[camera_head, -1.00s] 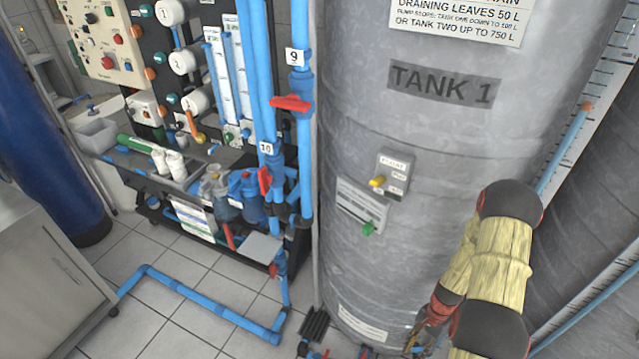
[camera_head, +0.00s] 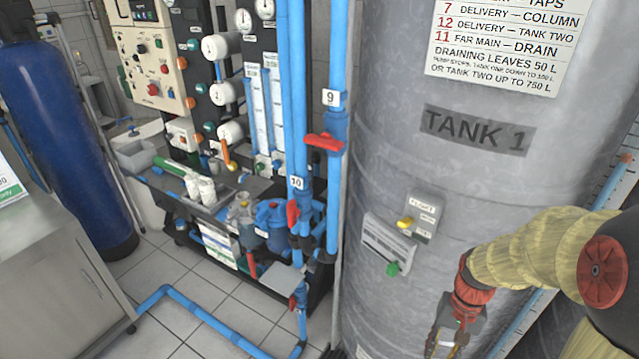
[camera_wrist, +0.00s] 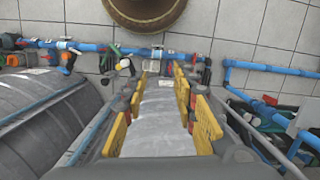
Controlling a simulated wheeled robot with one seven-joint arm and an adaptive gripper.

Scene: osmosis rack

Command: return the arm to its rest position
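My arm, with yellow-tan links and dark and red joints, comes in from the right in the head view. My gripper (camera_head: 448,338) hangs low in front of the grey tank marked TANK 1 (camera_head: 385,120), partly cut off by the lower edge. In the wrist view the yellow finger pads of my gripper (camera_wrist: 158,105) stand apart. A grey surface shows between them, and I see nothing held.
Blue pipes (camera_head: 300,90) with red valve handles (camera_head: 324,142) stand left of the tank. A float box (camera_head: 421,217) sticks out from the tank. A grey cabinet (camera_head: 70,285) stands at left. A brown round object (camera_wrist: 145,8) shows in the wrist view.

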